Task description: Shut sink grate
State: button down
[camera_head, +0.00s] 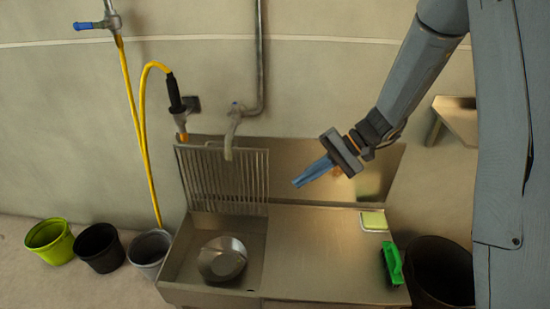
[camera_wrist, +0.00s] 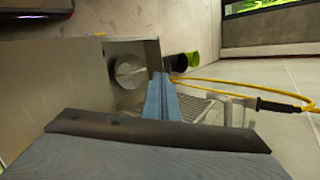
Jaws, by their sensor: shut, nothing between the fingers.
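The sink grate (camera_head: 222,178) is a metal rack of parallel bars. It stands raised, nearly upright, at the back of the sink basin (camera_head: 180,268). In the wrist view, part of the grate (camera_wrist: 195,105) shows just right of my fingers. My gripper (camera_head: 298,184) is shut and empty. In the head view it hangs above the drainboard, to the right of the grate and apart from it. In the wrist view my gripper (camera_wrist: 160,78) points toward the basin and partly covers the grate.
A metal bowl (camera_head: 222,259) lies in the basin. The faucet (camera_head: 232,128) hangs over the grate's top. A sponge (camera_head: 374,221) and a green brush (camera_head: 392,264) lie on the right of the drainboard (camera_head: 310,245), whose middle is clear. A yellow hose (camera_head: 141,130) hangs left.

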jog(key=w+f+m+t+y+b, duration=0.1)
jog(key=w+f+t+y+b, duration=0.25)
jog(key=w, duration=0.75)
jog(key=w+f+m+t+y+b, duration=0.1)
jog(key=w+f+t+y, duration=0.35)
jog(key=w, duration=0.65)
jog(key=w+a+f+h, duration=0.1)
jog(key=w+a+f, duration=0.1)
jog(key=a, duration=0.7)
jog(key=shift+w, duration=0.75)
